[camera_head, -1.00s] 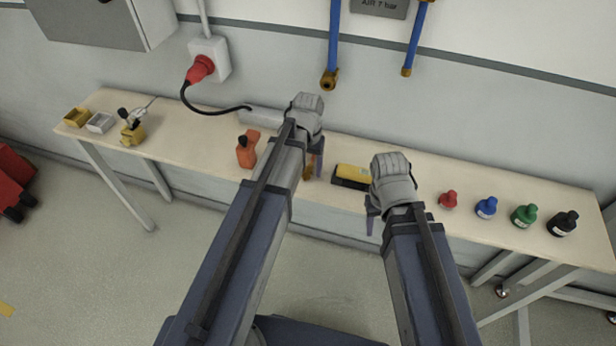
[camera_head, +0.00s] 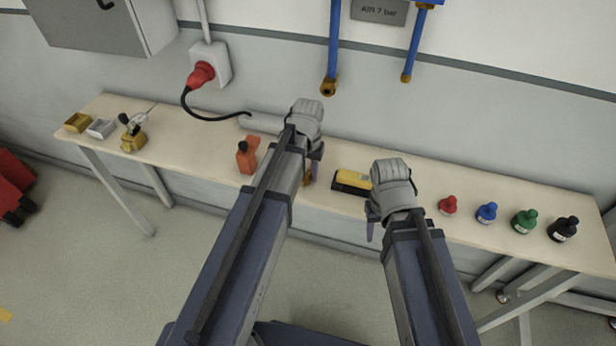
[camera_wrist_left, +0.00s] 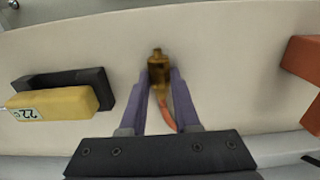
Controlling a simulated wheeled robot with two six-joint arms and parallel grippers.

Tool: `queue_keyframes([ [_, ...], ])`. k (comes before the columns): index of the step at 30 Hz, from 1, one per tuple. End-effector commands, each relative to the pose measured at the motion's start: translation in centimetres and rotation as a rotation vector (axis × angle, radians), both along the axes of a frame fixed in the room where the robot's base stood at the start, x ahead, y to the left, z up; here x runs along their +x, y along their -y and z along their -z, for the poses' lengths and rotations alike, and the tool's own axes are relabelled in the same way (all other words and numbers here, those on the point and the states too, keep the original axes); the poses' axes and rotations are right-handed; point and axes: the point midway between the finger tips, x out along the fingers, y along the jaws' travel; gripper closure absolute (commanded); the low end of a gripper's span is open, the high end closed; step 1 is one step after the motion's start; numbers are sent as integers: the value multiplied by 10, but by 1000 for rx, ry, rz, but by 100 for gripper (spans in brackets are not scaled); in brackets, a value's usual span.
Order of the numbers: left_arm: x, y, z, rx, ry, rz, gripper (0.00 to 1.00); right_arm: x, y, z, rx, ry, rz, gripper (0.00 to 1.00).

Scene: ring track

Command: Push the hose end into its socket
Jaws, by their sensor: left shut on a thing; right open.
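My left gripper (camera_head: 314,170) is shut on a brass hose end (camera_wrist_left: 157,72). In the left wrist view, the hose end sits between the two fingers, with its narrow tip pointing away from the gripper. A short piece of orange hose (camera_wrist_left: 167,116) runs back from it. In the head view, the left arm mostly hides the hose end. A blue pipe on the wall ends in a brass fitting (camera_head: 329,87), which looks like the socket; it is above and apart from my left gripper. My right gripper (camera_head: 371,222) is open and empty near the bench's front edge.
A second blue pipe (camera_head: 415,45) hangs on the wall. A red plug (camera_head: 201,74) with a black cable is at left.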

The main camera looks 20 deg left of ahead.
Motion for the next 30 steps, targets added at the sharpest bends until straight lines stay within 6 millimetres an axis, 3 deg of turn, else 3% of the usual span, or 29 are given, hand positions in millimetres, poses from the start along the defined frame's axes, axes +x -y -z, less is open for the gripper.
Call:
queue_keyframes([
  [14, 0, 0, -9, 0, 0, 0, 100, 0, 0, -9, 0, 0, 0, 50],
  [20, 0, 0, -30, 0, 0, 0, 100, 0, 0, -30, 0, 0, 0, 50],
  [30, 0, 0, -83, 0, 0, 0, 100, 0, 0, -83, 0, 0, 0, 50],
])
